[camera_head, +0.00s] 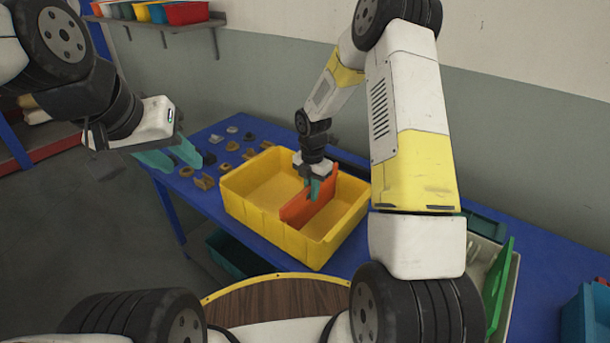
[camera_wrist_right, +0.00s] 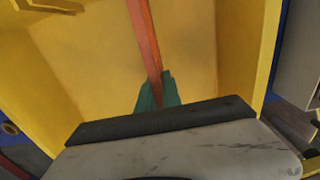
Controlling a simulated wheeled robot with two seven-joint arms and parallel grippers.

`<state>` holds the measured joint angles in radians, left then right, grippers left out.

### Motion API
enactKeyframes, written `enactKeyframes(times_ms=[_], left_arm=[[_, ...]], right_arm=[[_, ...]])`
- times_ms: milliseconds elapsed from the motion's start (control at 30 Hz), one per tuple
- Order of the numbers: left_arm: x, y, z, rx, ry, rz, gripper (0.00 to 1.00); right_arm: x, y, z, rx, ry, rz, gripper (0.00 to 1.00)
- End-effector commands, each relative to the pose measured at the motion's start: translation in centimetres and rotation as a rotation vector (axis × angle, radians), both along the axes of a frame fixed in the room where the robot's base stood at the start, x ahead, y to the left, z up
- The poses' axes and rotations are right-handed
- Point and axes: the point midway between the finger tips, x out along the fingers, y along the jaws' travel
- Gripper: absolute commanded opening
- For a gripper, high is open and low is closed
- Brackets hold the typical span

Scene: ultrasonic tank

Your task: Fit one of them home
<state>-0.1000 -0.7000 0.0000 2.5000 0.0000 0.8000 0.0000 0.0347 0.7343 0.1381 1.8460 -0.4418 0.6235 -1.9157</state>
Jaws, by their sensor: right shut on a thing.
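The yellow bin (camera_head: 245,205) stands on the blue table, open at the top. My right gripper (camera_head: 314,187) is inside its outline, shut on an orange divider panel (camera_head: 297,212). The panel stands on edge across the bin's interior; whether its lower edge touches the floor or sits in slots cannot be told. In the right wrist view the panel (camera_wrist_right: 146,38) runs up from between the teal fingers (camera_wrist_right: 158,92), over the yellow floor. A green panel (camera_head: 497,280) stands at a pale grey container on the right. My left gripper (camera_head: 172,157) is open and empty, left of the bin.
Several small brown and grey parts (camera_head: 205,182) lie on the blue table (camera_head: 213,145) left of and behind the bin. A blue bin (camera_head: 588,312) is at the far right. A wall shelf (camera_head: 170,25) holds coloured bins. My right arm hides the table right of the bin.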

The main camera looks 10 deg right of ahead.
Motion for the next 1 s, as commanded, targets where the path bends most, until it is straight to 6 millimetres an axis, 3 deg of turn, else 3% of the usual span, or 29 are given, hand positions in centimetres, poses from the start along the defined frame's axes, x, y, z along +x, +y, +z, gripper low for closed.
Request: enactKeyframes(times_ms=[633,700,800,1000], left_arm=[[0.0,0.0,0.0,0.0,0.0,0.0,0.36],[0.0,0.0,0.0,0.0,0.0,0.0,0.36],[0.0,0.0,0.0,0.0,0.0,0.0,0.36],[0.0,0.0,0.0,0.0,0.0,0.0,0.36]], right_arm=[[0.0,0.0,-1.2,0.0,0.0,0.0,0.0],[0.0,0.0,-1.2,0.0,0.0,0.0,0.19],[0.0,0.0,-1.2,0.001,0.001,0.0,0.34],[0.0,0.0,-1.2,0.001,0.001,0.0,0.34]])
